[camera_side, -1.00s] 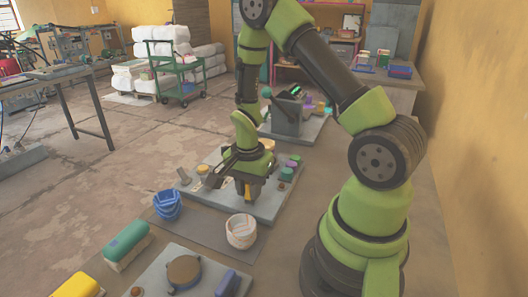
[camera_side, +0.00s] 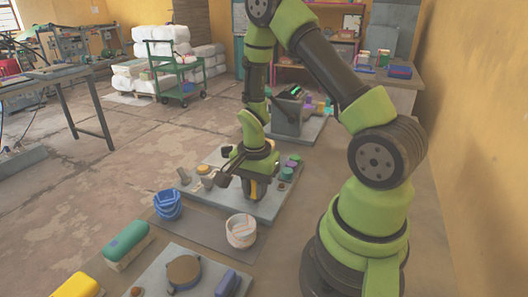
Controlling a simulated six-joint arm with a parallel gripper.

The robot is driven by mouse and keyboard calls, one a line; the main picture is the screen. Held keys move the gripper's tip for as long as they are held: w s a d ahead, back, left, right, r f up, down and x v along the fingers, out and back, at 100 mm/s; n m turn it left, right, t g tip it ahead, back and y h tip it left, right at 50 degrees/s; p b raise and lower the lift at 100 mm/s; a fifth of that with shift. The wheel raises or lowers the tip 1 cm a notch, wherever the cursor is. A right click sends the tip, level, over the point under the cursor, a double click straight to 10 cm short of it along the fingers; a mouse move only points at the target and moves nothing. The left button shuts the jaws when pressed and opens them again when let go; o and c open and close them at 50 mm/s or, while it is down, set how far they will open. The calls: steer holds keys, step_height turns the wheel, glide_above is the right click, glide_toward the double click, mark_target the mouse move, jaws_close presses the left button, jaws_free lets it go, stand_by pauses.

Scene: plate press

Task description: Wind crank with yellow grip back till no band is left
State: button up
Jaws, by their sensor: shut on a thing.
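The yellow grip (camera_side: 253,189) of the crank shows as a small upright patch beneath my wrist, over the grey plate (camera_side: 284,205). My gripper (camera_side: 250,191) is shut on it, low over the plate. The crank's arm, its hub and any band are hidden behind my gripper and wrist or too small to make out.
Knobs and green and purple pieces (camera_side: 286,174) stand on the plate right of my gripper. A yellow-topped piece (camera_side: 204,170) stands to its left. A blue basket (camera_side: 168,205) and a white basket (camera_side: 241,231) stand in front. A grey press-like device (camera_side: 288,115) stands behind.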

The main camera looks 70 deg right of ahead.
steer(key=shift+s+d, duration=0.2)
steer(key=shift+d, duration=0.45)
steer(key=shift+d, duration=0.65)
steer(key=shift+w+d, duration=0.15)
steer(key=shift+d, duration=0.3)
